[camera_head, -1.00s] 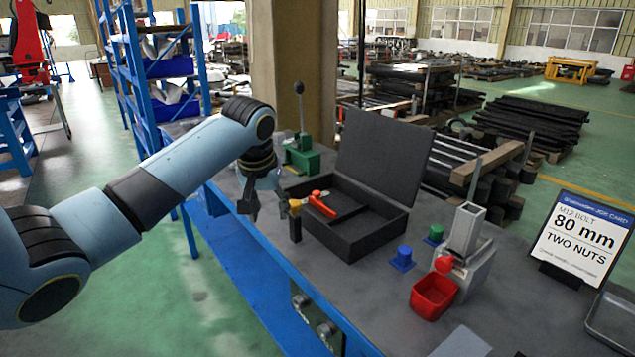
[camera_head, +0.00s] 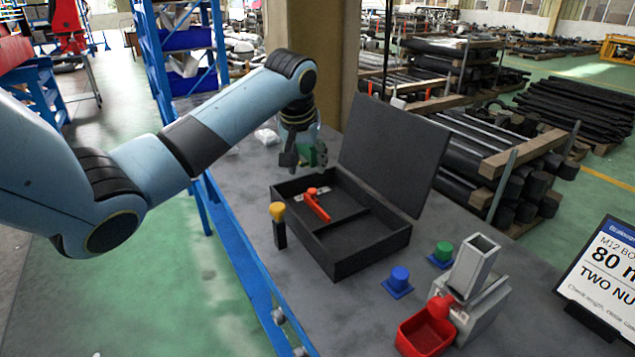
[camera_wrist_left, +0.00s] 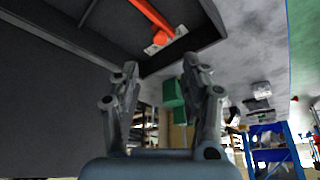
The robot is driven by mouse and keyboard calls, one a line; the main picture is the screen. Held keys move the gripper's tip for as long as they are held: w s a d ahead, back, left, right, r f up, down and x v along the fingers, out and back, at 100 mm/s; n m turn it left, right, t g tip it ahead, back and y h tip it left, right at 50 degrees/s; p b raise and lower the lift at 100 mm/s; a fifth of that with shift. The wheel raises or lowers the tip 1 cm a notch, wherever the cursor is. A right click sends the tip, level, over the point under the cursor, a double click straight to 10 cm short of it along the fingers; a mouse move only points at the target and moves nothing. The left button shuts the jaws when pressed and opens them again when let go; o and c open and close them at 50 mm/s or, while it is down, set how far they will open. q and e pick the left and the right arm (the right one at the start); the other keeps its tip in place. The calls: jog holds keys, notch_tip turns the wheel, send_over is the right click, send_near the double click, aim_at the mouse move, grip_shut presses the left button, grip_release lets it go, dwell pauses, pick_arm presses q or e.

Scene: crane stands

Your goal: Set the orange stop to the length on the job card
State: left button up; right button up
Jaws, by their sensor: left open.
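The orange stop (camera_head: 316,206) lies in the open black case (camera_head: 345,268), beside a short pale strip. In the left wrist view the orange stop (camera_wrist_left: 152,16) shows at the top, beyond the fingertips. My left gripper (camera_head: 306,158) is open and empty, above the far left end of the case and apart from the stop. Its spread fingers (camera_wrist_left: 160,80) also show in the left wrist view. The job card (camera_head: 603,278) stands at the right edge, partly cut off; "M12", "80 m" and "TWO NU" are readable. My right gripper is not in view.
A yellow-topped black post (camera_head: 278,225) stands left of the case. Blue (camera_head: 399,281) and green (camera_head: 442,254) pieces, a red bin (camera_head: 425,334) and a grey block (camera_head: 478,290) stand to the right. The raised case lid (camera_head: 393,155) blocks the back. A green device is mostly hidden behind my gripper.

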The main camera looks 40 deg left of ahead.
aim_at(312, 190)
pick_arm(q)
jog(key=x, duration=0.5)
jog(key=shift+f, duration=0.25)
jog(key=x, duration=0.3)
jog(key=shift+w+f, duration=0.1)
jog(key=shift+f, duration=0.1)
jog(key=c, duration=0.6)
grip_shut()
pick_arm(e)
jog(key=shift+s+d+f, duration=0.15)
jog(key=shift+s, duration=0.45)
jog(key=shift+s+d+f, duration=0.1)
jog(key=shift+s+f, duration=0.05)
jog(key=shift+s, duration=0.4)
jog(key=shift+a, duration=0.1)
